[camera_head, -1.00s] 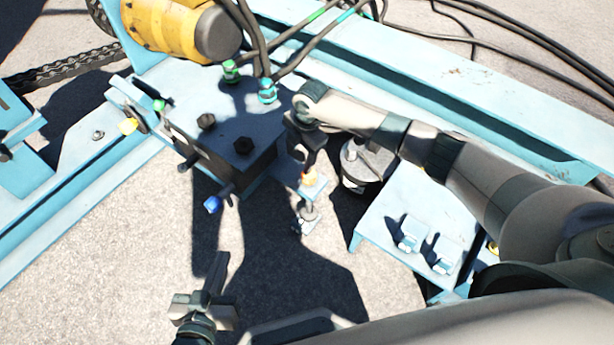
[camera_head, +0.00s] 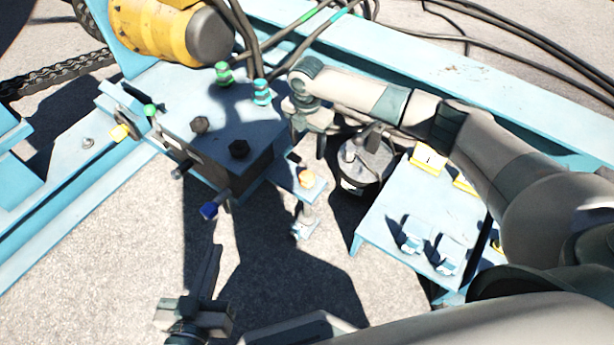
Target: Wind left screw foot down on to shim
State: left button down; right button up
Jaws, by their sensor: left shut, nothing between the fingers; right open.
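The screw foot hangs in a small blue bracket (camera_head: 313,190) at the corner of the dark valve block. Its orange head (camera_head: 306,177) stands above the bracket and its pale lower part (camera_head: 306,214) below. Something small and pale lies under it near the ground; I cannot tell whether that is the shim or whether they touch. My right gripper (camera_head: 308,147) is open and empty, above and behind the orange head, apart from it. My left gripper (camera_head: 211,262) is shut and empty over the gravel at the lower left, away from the screw.
A round grey metal part (camera_head: 366,165) stands right of my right gripper. A blue plate (camera_head: 405,205) with two small clips lies further right. Hoses and blue rails run behind. Gravel in front is clear.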

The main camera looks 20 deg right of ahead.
jog(key=b, duration=0.2)
send_over(307, 176)
notch_tip(307, 176, down, 8)
jog(key=shift+f, duration=0.1)
notch_tip(307, 176, down, 6)
jog(key=shift+f+b, duration=0.2)
jog(key=shift+b, duration=0.5)
pick_arm(q)
jog(key=s+d+r+t+h, duration=0.1)
jog(key=s+r+t+h, duration=0.1)
jog(key=r+t, duration=0.6)
jog(key=shift+s+d+r+h, duration=0.35)
jog(key=shift+s+r, duration=0.5)
jog(key=shift+r, duration=1.75)
pick_arm(e)
jog(key=shift+f, duration=0.8)
pick_arm(q)
jog(key=shift+a, duration=0.1)
pick_arm(e)
jog(key=c, duration=1)
